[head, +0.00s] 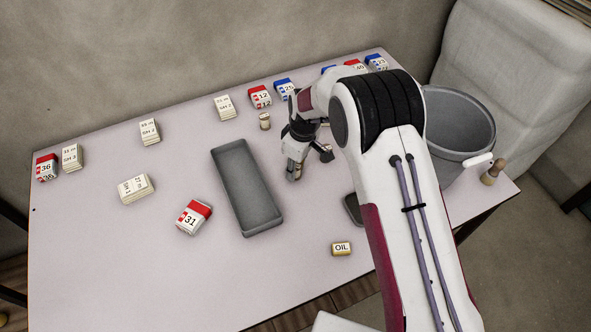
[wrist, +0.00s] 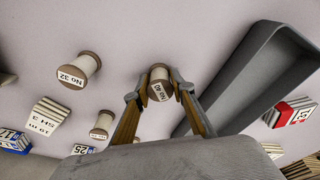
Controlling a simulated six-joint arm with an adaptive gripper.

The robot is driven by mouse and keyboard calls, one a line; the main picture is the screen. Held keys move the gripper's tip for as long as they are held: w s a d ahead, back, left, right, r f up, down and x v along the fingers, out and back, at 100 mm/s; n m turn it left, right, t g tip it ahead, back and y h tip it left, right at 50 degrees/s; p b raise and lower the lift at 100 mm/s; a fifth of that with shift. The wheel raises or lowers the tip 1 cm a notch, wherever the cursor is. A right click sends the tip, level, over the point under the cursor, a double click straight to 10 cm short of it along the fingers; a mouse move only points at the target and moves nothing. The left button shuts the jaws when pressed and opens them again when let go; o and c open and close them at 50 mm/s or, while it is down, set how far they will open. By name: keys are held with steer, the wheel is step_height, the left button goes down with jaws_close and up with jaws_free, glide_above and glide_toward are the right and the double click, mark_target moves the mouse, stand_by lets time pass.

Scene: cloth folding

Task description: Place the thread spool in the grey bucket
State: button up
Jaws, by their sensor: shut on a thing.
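My gripper (head: 294,162) is over the middle of the table, right of the long grey tray. In the wrist view, my gripper (wrist: 157,92) is shut on a thread spool (wrist: 160,74) with a pale label, one finger on each side. In the head view the held spool (head: 298,172) is mostly hidden by the fingers. I cannot tell whether it is clear of the table. The grey bucket (head: 472,110) stands at the table's right end, behind my arm, which hides its left part. Its inside looks empty where it shows.
Other spools stand nearby (wrist: 80,70), (head: 265,121) and beside the bucket (head: 492,172). The long grey tray (head: 243,180) is empty. A small dark dish (head: 353,208) is partly hidden by my arm. The front left is clear.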

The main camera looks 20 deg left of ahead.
steer(key=shift+r, duration=0.1)
steer(key=shift+r, duration=4.95)
steer(key=shift+s+d+f+m, duration=0.3)
steer(key=shift+s+d+f, duration=0.15)
steer(key=shift+s+f, duration=0.1)
steer(key=s+d+r+m, duration=0.1)
steer(key=d+r+m, duration=0.3)
steer(key=d, duration=0.9)
steer(key=d+r+m+t, duration=0.15)
steer(key=d+r, duration=0.35)
steer(key=d, duration=0.8)
steer(key=s+d+r+m+g, duration=0.1)
steer(key=d+r+m, duration=0.35)
steer(key=d, duration=0.75)
steer(key=w+r+m+h, duration=0.1)
steer(key=w+m, duration=0.3)
steer(key=w, duration=0.7)
steer(key=w+d+f+m+h, duration=0.1)
steer(key=w+f+m, duration=0.7)
steer(key=f, duration=0.4)
steer(key=shift+w+d+f, duration=0.2)
steer(key=shift+f, duration=0.2)
